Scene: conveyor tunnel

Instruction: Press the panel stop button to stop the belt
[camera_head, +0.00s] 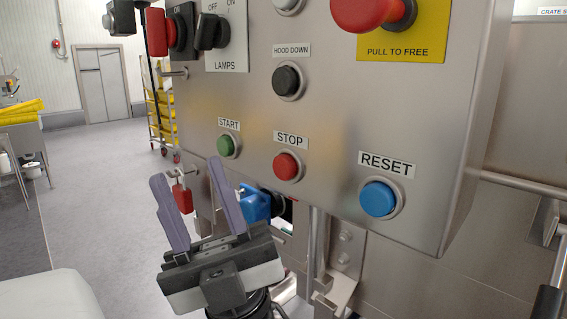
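The red stop button (287,167) sits in a metal ring on the steel control panel (330,120), under a STOP label (291,139). My gripper (188,182) is below and to the left of the button, in front of the panel's lower left edge. Its two purple-grey fingers point up and stand apart with nothing between them. The fingertips look clear of the button; their exact distance from the panel is hard to tell.
The green start button (227,146) is left of the stop button, the blue reset button (379,199) right of it. A black hood-down button (288,81) and a red pull-to-free knob (368,12) are above. A red padlock-like item (182,198) hangs behind my fingers.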

